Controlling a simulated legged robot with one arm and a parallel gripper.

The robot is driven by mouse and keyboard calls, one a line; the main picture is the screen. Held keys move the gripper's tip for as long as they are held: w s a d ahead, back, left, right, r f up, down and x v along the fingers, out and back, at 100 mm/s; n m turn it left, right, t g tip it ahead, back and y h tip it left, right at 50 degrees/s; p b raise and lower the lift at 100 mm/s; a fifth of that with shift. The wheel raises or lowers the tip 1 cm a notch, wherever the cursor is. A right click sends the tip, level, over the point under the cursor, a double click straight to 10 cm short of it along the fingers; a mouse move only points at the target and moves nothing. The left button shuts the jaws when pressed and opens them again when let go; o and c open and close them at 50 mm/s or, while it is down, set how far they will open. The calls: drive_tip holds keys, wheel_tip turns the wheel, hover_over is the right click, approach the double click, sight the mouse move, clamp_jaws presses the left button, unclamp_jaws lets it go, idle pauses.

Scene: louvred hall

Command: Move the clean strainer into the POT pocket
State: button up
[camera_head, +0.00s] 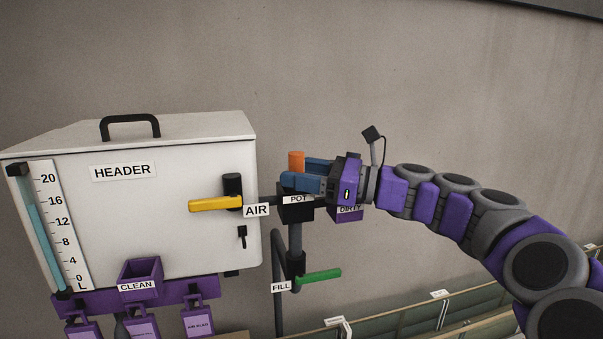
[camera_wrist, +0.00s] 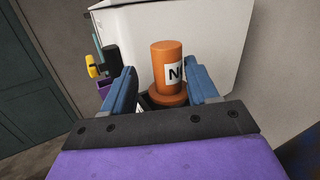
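The strainer is an orange cylinder (camera_head: 296,160) with a wider orange collar and a white label starting with "N", seen in the wrist view (camera_wrist: 167,65). It stands upright at the black POT pocket (camera_head: 296,212); its lower end is hidden, so how deep it sits cannot be told. My gripper (camera_head: 303,177) is just above the POT label, its blue fingers on either side of the strainer. In the wrist view the fingers (camera_wrist: 160,85) are apart, with a clear gap on the strainer's left and little on its right. The purple CLEAN pocket (camera_head: 140,270) looks empty.
The white HEADER tank (camera_head: 130,215) stands left of my gripper, with a yellow AIR lever (camera_head: 215,204). A green FILL lever (camera_head: 319,276) is below the POT pocket. The purple DIRTY pocket (camera_head: 347,215) is partly hidden behind my gripper.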

drive_tip(key=shift+d+r+p, duration=0.35)
drive_tip(key=shift+r+p, duration=0.2)
drive_tip(key=shift+p, duration=0.1)
drive_tip(key=d+r+p, duration=0.2)
drive_tip(key=s+d+r+p, duration=0.1)
drive_tip(key=d+p, duration=0.1)
drive_tip(key=p, duration=0.1)
drive_tip(key=shift+s+d+r+p, duration=0.15)
drive_tip(key=shift+d+r+p, duration=0.1)
drive_tip(key=shift+r+p, duration=0.1)
drive_tip(key=b+v, duration=0.2)
drive_tip(key=v, duration=1.5)
drive_tip(key=shift+d+f, duration=0.2)
drive_tip(key=shift+d, duration=0.1)
